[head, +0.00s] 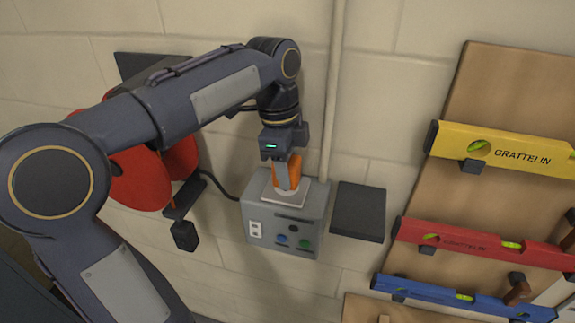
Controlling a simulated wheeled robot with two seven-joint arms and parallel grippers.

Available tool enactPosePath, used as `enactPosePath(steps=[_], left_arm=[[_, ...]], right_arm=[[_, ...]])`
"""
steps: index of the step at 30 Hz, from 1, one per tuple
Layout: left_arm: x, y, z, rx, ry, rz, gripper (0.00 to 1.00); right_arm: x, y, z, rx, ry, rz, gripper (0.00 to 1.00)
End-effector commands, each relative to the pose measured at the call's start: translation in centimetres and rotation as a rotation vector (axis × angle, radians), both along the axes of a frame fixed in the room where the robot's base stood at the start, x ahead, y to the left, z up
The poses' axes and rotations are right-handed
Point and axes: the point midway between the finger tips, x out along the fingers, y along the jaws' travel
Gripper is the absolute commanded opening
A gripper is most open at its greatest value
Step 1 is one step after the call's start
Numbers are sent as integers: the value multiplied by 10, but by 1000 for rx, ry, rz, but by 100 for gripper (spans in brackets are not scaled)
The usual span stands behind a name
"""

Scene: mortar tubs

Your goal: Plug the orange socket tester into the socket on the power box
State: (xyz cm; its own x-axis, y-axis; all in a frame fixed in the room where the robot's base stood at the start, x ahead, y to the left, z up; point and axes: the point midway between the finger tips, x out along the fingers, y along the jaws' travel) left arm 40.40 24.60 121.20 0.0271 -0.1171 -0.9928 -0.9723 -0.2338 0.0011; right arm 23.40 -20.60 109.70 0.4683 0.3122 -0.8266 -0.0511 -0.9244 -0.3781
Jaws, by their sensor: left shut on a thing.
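The orange socket tester (294,172) is between the fingers of my left gripper (287,184), which points down and is shut on it. The tester is over the pale square plate (284,196) on top of the grey power box (264,211). The fingers hide part of the tester, and I cannot tell whether it touches the plate or sits in a socket. The box front shows a white switch panel and blue, green and dark round fittings. My right gripper is not in view.
A dark shelf (358,211) juts out just right of the box. A red reel (140,180) hangs behind my left arm. A conduit (333,90) runs up the wall. Yellow (510,150), red (480,242) and blue (440,295) levels hang on a wooden board at right.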

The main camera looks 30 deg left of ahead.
Motion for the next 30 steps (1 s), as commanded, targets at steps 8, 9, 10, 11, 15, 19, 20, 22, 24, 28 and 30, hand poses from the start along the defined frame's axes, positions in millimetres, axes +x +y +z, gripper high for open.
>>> enactPosePath(steps=[8, 9, 10, 11, 15, 19, 20, 22, 24, 28, 30], left_arm=[[0, 0, 0, 0, -1, 0, 20], [0, 0, 0, 0, -1, 0, 20], [0, 0, 0, 0, -1, 0, 20], [0, 0, 0, 0, -1, 0, 20], [0, 0, -3, 0, -1, 0, 20], [0, 0, -6, 0, 0, 0, 20], [0, 0, -6, 0, 0, 0, 20], [0, 0, -8, 0, 0, 0, 20], [0, 0, -9, 0, -1, 0, 20], [0, 0, -12, 0, -1, 0, 20], [0, 0, -12, 0, -1, 0, 41]], right_arm=[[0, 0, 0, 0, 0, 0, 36], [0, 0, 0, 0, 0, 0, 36], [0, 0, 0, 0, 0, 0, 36], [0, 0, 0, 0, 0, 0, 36], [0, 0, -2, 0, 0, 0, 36], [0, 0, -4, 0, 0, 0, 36], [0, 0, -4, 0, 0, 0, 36], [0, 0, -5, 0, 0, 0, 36], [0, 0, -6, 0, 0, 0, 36], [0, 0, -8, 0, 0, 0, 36], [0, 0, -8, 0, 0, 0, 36]])
